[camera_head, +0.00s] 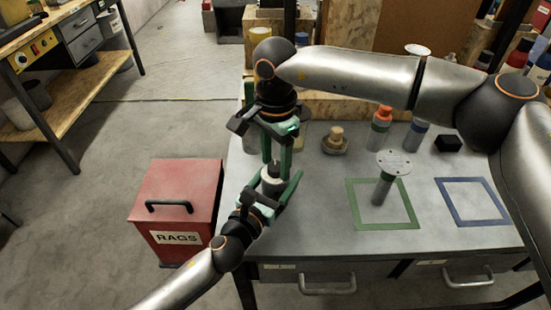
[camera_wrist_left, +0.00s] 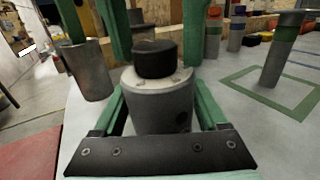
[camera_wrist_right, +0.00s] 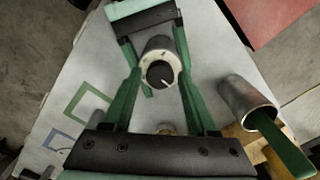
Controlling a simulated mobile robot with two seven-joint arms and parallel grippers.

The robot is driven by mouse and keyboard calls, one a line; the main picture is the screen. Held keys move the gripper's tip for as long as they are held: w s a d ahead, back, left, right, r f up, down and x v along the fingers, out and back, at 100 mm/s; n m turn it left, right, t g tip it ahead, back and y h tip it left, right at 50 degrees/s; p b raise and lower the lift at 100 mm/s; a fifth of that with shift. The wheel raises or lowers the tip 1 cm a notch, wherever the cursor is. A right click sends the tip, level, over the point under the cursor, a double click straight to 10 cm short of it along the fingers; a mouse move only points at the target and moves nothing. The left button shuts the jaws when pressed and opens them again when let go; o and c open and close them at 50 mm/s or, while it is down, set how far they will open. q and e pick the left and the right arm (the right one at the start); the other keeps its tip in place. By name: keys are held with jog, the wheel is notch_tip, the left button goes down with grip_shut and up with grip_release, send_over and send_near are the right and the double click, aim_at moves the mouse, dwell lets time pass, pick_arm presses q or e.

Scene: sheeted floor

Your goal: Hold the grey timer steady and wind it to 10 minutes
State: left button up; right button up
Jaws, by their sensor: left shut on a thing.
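The grey timer (camera_head: 272,179) stands upright near the table's left edge. It is a light grey cylinder with a black knob on top, also seen in the left wrist view (camera_wrist_left: 160,98). My left gripper (camera_head: 275,188) is shut on its body from the front, one green finger on each side. My right gripper (camera_head: 276,160) points down from above, open, its fingers on either side of the black knob (camera_wrist_right: 160,74) with gaps showing. A white pointer mark shows on the knob in the right wrist view; the scale is too small to read.
A metal can (camera_wrist_left: 88,70) with a green strip stands close by. A red rags bin (camera_head: 176,205) is beside the table. A disc-topped post (camera_head: 384,185) stands in the green square (camera_head: 408,205); the blue square (camera_head: 470,215) is empty. Bottles (camera_head: 380,125) and a wooden-topped piece (camera_head: 335,140) stand behind.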

grip_shut()
dwell(0.5)
jog(key=m, duration=1.1)
jog(key=shift+m, duration=0.4)
dwell(0.4)
jog(key=shift+o, duration=1.4)
grip_release()
